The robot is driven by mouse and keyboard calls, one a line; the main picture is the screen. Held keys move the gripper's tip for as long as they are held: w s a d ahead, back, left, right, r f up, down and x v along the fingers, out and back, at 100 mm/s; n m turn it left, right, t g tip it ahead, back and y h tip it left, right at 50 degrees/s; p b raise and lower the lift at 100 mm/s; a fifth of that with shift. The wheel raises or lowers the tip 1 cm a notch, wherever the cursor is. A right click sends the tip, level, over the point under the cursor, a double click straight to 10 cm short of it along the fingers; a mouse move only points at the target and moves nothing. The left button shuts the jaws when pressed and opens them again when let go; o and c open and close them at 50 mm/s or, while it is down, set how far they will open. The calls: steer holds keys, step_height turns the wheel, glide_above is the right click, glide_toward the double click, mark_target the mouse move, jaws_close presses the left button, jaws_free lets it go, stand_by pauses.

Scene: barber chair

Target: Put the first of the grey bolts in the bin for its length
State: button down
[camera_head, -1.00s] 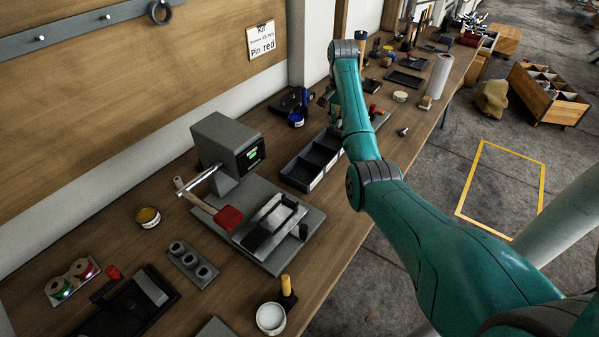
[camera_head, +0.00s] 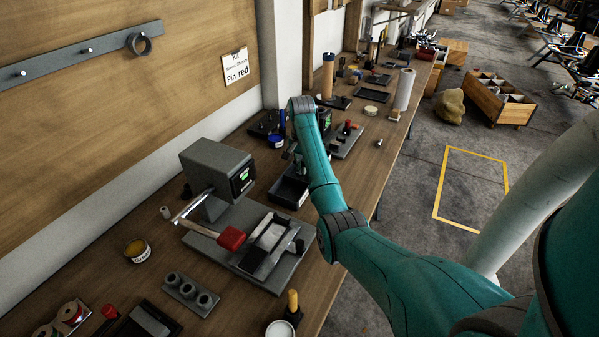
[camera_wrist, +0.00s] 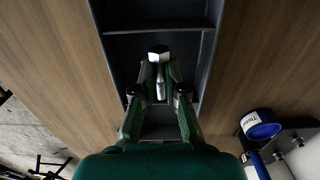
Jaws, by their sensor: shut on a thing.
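My gripper (camera_wrist: 160,94) is shut on a grey bolt (camera_wrist: 158,54) in the wrist view. The bolt's hex head is at the top of the picture and its shank lies between the fingers. Bolt and gripper are over a dark divided bin tray (camera_wrist: 115,45); a divider shows above the bolt head. I cannot tell how high the bolt is above the tray floor. In the head view the tray (camera_head: 283,200) stands on the bench, partly covered by my arm, and the held bolt cannot be made out.
A grey fixture plate with a red-headed mallet (camera_head: 231,238) lies in front of the tray. A blue-banded tin (camera_head: 277,141) stands behind it and also shows in the wrist view (camera_wrist: 260,124). A small upright piece (camera_head: 379,142) stands on clear bench to the right.

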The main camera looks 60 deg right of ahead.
steer(key=shift+f, duration=1.3)
steer(key=shift+f, duration=0.1)
steer(key=c, duration=1.2)
jaws_free()
